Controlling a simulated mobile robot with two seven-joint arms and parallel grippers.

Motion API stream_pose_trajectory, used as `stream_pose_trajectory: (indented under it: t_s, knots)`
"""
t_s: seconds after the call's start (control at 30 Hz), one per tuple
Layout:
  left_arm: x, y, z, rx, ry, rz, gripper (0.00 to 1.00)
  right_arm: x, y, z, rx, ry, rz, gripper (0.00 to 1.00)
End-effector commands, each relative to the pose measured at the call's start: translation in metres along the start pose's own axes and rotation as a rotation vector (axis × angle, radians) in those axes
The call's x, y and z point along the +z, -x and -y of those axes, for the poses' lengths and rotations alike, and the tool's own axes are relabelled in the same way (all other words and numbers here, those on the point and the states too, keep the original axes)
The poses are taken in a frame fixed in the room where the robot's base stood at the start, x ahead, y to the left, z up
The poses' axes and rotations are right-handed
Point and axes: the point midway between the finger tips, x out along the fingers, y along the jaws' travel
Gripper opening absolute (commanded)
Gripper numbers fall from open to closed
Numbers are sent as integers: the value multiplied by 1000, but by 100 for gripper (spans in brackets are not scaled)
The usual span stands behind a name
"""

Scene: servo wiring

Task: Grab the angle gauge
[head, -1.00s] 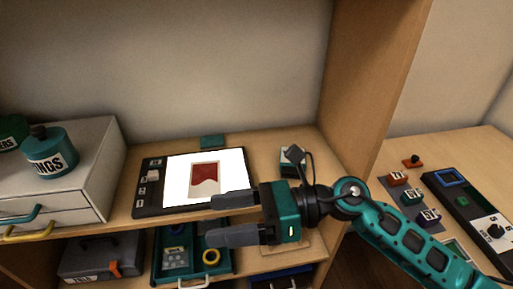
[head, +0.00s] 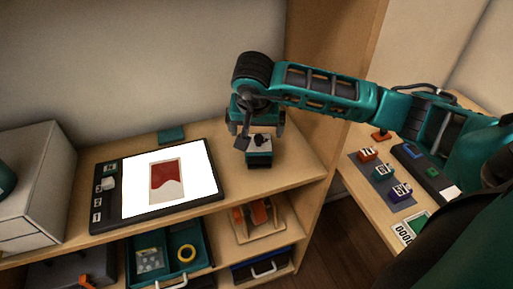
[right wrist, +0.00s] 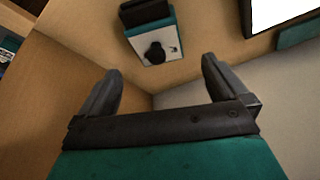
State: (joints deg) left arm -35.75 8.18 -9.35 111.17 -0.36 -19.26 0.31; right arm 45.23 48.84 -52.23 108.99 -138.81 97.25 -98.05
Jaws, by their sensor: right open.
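A small teal box with a white face and a black knob (head: 259,158) stands on the upper shelf, right of the tablet. It seems to be the angle gauge, though I can read no label on it. In the right wrist view the box (right wrist: 152,42) shows near the top, beyond the fingers. My right gripper (head: 256,130) points down just above and behind the box, its fingers spread and empty. In the right wrist view the open fingers (right wrist: 162,82) are apart from the box. My left gripper is not in view.
A tablet with a red and white picture (head: 201,191) lies left of the box. A small teal block (head: 171,134) is behind it. The upright wooden side panel (head: 335,75) is close on the right. Below are a teal tray (head: 203,235) and an orange item (head: 260,212).

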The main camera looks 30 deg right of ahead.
Motion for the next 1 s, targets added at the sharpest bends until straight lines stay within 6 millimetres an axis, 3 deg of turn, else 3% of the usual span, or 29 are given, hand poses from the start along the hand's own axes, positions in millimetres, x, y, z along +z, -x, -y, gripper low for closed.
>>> stream_pose_trajectory:
  t_s: [0.6,0.87,1.0]
  knots:
    - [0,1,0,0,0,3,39,5,-71,-4,-3,-2,4,100]
    - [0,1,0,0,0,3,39,4,-75,-4,-4,-1,2,100]
    - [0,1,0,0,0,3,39,4,-75,-4,-4,-2,2,89]
